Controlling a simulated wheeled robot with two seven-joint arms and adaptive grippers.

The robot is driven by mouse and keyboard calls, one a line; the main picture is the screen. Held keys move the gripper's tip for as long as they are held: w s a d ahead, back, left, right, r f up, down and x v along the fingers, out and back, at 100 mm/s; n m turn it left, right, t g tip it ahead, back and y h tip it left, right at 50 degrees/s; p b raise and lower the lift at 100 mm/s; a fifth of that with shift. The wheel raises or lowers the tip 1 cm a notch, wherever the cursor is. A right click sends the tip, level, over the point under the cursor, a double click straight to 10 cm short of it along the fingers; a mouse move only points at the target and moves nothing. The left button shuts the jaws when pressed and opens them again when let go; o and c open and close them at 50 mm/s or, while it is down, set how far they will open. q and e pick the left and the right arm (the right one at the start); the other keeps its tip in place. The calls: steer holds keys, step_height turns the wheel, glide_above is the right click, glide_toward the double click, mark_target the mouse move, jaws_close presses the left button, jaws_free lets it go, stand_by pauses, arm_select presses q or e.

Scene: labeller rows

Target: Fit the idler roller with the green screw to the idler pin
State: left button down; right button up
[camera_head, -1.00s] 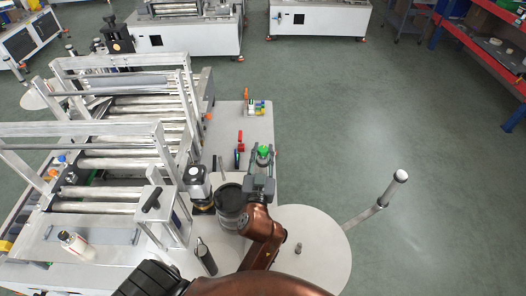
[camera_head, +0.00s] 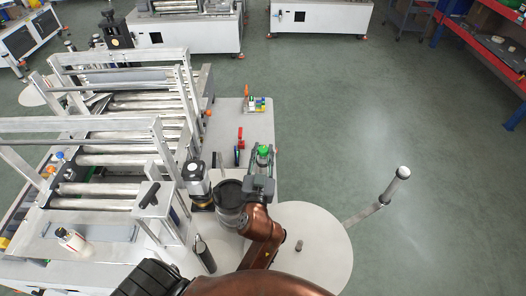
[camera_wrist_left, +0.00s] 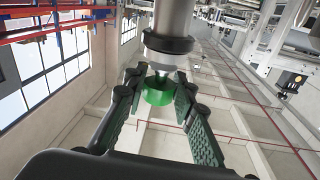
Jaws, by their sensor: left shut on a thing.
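My left gripper (camera_head: 263,155) is over the right edge of the machine's side plate. Its fingers are shut around the green screw (camera_head: 264,149), which shows between the fingertips. In the left wrist view, the green screw (camera_wrist_left: 158,92) sits between the two ribbed fingers (camera_wrist_left: 158,98). The grey idler roller (camera_wrist_left: 172,22), with a dark collar, extends from the screw to the picture's top edge. In the head view the roller is mostly hidden by the gripper. A thin grey upright pin (camera_head: 221,161) stands left of the gripper; I cannot tell whether it is the idler pin. My right gripper is out of view.
A red-handled tool (camera_head: 240,137) and small coloured blocks (camera_head: 256,104) lie on the plate beyond the gripper. A black-topped cylinder (camera_head: 194,174) stands to the left. A round white disc (camera_head: 325,250) and an arm with an upright post (camera_head: 391,186) are at right. Open floor lies beyond.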

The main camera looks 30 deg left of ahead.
arm_select(q)
steer(key=c, duration=1.5)
jaws_free()
steer(key=d+n, duration=0.1)
steer(key=d+f+n+g, duration=0.1)
steer(key=d+f+n, duration=0.1)
steer(key=shift+s+d+f+g, duration=0.1)
steer(key=shift+s+f+g, duration=0.05)
steer(key=shift+s+g, duration=0.15)
steer(key=shift+s+d+r+m+t, duration=0.1)
steer(key=shift+s+r+m+t, duration=0.3)
steer(key=shift+s, duration=0.75)
steer(key=shift+s+a+r+m+t, duration=0.15)
steer(key=shift+s+m, duration=0.45)
steer(key=shift+s, duration=0.55)
steer(key=shift+s+d+r+m+t, duration=0.15)
steer(key=shift+s+r+m, duration=0.25)
steer(key=shift+s, duration=0.75)
steer(key=shift+f, duration=0.15)
